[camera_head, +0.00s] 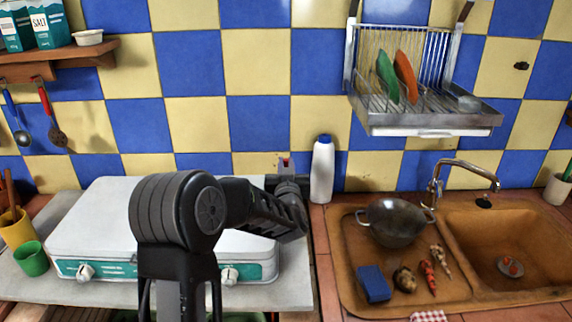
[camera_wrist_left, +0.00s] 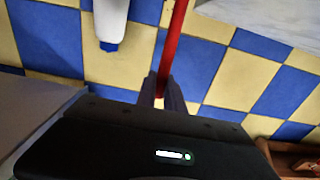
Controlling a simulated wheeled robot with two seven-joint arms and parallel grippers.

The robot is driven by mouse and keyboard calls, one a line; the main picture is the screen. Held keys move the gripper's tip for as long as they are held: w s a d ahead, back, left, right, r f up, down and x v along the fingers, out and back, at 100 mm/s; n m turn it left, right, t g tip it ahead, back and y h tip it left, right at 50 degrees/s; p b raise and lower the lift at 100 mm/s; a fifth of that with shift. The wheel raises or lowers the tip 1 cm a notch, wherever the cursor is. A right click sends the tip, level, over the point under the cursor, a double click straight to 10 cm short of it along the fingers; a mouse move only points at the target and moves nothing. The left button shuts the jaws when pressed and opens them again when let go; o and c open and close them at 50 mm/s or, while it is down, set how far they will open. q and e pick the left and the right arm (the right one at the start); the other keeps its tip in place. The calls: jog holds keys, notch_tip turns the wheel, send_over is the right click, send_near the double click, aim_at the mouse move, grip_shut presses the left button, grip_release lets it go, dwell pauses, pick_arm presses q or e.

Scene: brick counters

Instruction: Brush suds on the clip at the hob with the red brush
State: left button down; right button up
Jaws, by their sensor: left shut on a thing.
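My left gripper (camera_head: 288,184) is behind the hob's right end, near the wall. In the left wrist view its fingers (camera_wrist_left: 163,90) are shut on a thin red handle (camera_wrist_left: 175,40), which I take to be the red brush. Only a small red tip of the brush (camera_head: 285,161) shows above the gripper in the head view; its bristle end is hidden. The hob (camera_head: 110,215) is white with a teal front and knobs, partly covered by my left arm. I cannot make out the clip or any suds. My right gripper is not in view.
A white bottle with a blue cap (camera_head: 322,172) stands just right of my left gripper. Further right is the sink (camera_head: 480,300) with a metal colander (camera_head: 393,224) and blue sponge (camera_head: 373,283) on its drainer. A dish rack (camera_head: 425,110) hangs above. A green cup (camera_head: 31,260) stands left.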

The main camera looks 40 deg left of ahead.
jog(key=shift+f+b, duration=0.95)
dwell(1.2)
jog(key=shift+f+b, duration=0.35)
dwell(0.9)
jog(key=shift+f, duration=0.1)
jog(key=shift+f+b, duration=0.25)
jog(key=shift+b, duration=0.15)
dwell(0.8)
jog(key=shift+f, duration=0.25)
dwell(0.5)
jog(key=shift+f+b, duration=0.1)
jog(key=shift+b, duration=0.2)
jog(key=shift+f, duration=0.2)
dwell(0.7)
